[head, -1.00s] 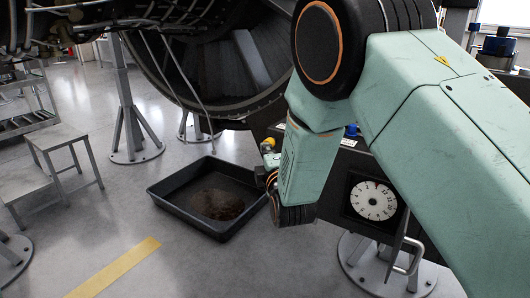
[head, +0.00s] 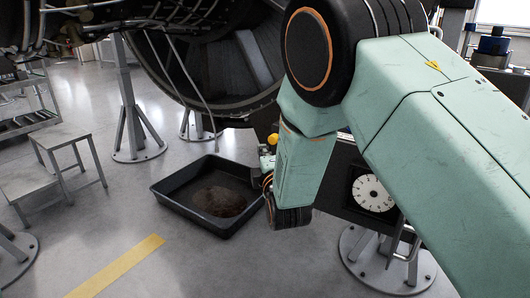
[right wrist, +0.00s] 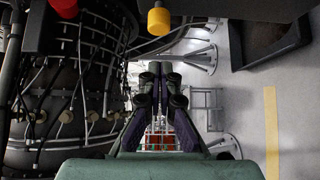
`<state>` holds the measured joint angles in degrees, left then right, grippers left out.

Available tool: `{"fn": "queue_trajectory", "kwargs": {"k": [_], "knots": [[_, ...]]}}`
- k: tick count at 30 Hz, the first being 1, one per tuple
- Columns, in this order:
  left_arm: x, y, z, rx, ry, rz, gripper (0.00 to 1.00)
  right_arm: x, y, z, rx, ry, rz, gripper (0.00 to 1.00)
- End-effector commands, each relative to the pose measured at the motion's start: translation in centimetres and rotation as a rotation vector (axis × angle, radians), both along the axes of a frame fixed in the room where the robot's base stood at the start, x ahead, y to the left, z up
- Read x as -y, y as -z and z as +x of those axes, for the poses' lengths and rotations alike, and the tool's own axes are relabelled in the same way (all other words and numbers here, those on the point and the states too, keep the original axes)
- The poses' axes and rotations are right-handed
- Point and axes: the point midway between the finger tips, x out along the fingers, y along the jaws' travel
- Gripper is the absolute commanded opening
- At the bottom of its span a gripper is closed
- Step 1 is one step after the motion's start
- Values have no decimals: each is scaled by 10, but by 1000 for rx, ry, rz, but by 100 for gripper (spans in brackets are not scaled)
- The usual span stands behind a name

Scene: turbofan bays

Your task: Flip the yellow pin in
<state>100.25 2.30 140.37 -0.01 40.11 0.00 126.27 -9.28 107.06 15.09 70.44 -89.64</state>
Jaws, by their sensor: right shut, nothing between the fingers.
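The yellow pin (head: 272,139) shows in the head view as a small rounded yellow knob just left of my right forearm. In the right wrist view the yellow pin (right wrist: 159,20) is a short yellow cylinder at the top, above the fingertips in the picture and apart from them. My right gripper (right wrist: 158,72) is shut and empty, its dark fingers close together. In the head view its fingers are largely hidden beside the green wrist. The mounting of the pin is mostly hidden by my arm. My left gripper is not in view.
A red knob (right wrist: 65,8) sits left of the pin. A dark panel carries a white dial (head: 373,193), partly covered by my arm. A black drip tray (head: 163,201) lies on the floor. The large engine (right wrist: 70,95) with pipes is close on the left. Open floor lies front left.

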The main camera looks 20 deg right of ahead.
Motion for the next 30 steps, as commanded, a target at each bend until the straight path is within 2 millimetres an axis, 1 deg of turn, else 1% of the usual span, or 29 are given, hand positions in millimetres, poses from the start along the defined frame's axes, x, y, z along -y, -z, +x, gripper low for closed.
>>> {"fn": "queue_trajectory", "kwargs": {"k": [1,9,15,18,21,30], "knots": [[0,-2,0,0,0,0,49,-2,0,-10,-3,-2,-4,0],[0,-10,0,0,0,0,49,-5,-1,-56,-4,-3,-5,0],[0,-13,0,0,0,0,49,-9,0,-84,-3,-3,-3,0],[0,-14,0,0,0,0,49,-10,-1,-92,0,-2,-2,0],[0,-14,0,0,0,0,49,-10,-1,-96,0,0,-1,0],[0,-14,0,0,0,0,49,-11,-1,-98,0,-1,-2,0]]}}
